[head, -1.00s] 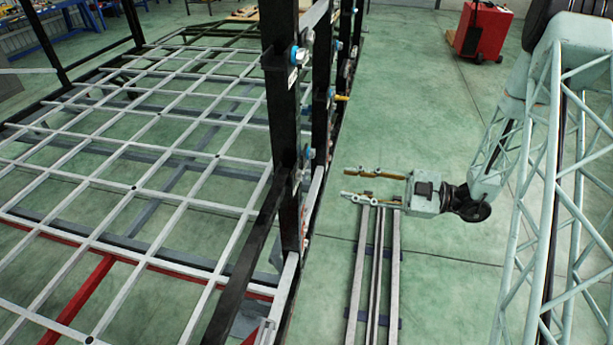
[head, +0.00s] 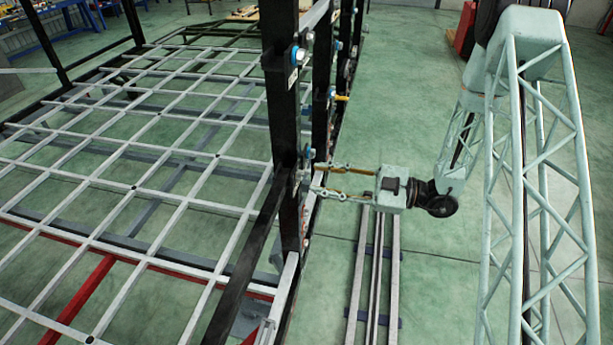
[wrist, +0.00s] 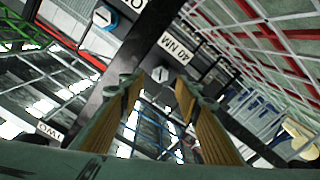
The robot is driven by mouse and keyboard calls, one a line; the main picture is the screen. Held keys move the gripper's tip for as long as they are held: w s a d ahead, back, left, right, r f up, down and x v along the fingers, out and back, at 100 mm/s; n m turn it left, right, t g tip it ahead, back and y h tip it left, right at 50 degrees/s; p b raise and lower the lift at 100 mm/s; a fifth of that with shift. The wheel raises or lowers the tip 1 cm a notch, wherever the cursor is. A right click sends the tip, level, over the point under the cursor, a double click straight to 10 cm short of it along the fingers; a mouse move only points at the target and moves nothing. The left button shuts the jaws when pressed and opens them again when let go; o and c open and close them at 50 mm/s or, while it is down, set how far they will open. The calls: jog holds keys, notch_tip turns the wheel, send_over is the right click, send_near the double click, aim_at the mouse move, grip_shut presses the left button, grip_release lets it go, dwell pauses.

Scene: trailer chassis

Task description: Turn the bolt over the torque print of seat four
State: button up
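In the wrist view a bolt head with a line mark (wrist: 160,75) sits on a dark post (wrist: 133,62), beside a white "40 NM" print (wrist: 178,48). My gripper (wrist: 157,88) is open, its two wood-coloured fingers on either side of that bolt in the picture; contact cannot be told. In the head view my gripper (head: 314,177) points left, its fingertips close to the black upright (head: 287,120). A "TWO" label (wrist: 48,131) shows at lower left; I see no readable "four".
The black uprights carry several more bolts, one blue-ringed (head: 297,55) near the top. A grey lattice floor frame (head: 130,190) lies left. Pale rails (head: 357,290) run along the floor below my gripper. Green floor on the right is open.

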aim_at(302, 176)
jog(key=shift+x, duration=2.3)
jog(key=shift+c, duration=0.2)
jog(key=c, duration=0.8)
